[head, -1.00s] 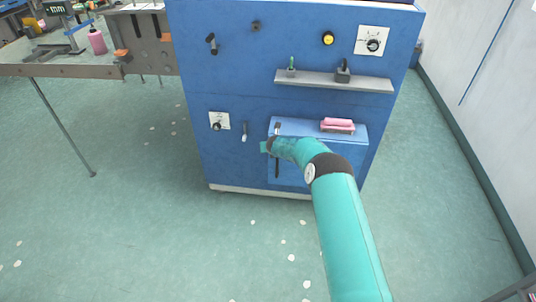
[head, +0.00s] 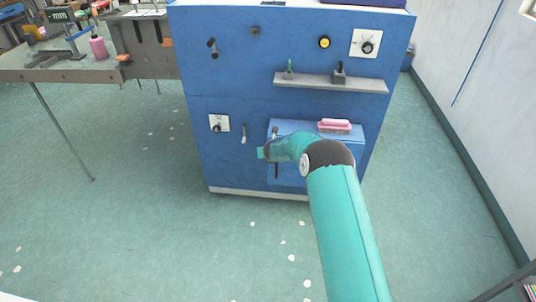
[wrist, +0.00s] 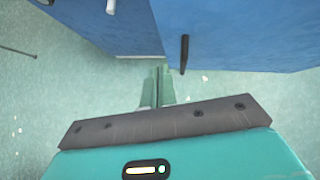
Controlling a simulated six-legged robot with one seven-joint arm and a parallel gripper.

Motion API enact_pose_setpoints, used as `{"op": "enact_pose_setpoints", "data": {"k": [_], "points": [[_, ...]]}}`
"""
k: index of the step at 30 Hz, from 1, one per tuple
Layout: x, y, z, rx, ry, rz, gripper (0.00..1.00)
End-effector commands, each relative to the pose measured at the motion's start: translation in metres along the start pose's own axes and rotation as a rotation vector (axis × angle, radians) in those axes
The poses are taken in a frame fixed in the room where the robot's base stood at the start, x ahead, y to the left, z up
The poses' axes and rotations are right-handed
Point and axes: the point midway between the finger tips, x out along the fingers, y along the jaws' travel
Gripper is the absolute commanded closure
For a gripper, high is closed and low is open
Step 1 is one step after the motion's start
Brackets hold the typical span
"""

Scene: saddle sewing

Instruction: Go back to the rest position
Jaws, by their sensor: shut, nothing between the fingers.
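My teal arm reaches from the lower right of the head view to the front of a blue cabinet (head: 225,165).
A pink brush (head: 335,125) lies on the box. A grey shelf (head: 330,82) holds small tools above. Dials, knobs and a yellow button (head: 324,42) stud the cabinet front. A workbench (head: 90,72) stands left. The floor in front is clear apart from white scraps.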

Motion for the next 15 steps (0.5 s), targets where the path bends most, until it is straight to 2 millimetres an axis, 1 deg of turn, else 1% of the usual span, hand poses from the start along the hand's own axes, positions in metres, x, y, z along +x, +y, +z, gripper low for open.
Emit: {"op": "enact_pose_setpoints", "data": {"k": [1, 5, 12, 15], "points": [[-0.009, 0.004, 0.001, -0.007, -0.001, 0.001, 1.0], [-0.028, 0.005, 0.0, -0.005, 0.0, 0.0, 1.0], [-0.045, 0.009, -0.001, -0.003, 0.0, 0.0, 1.0], [-0.049, 0.009, -0.002, -0.001, 0.003, 0.0, 1.0]]}}
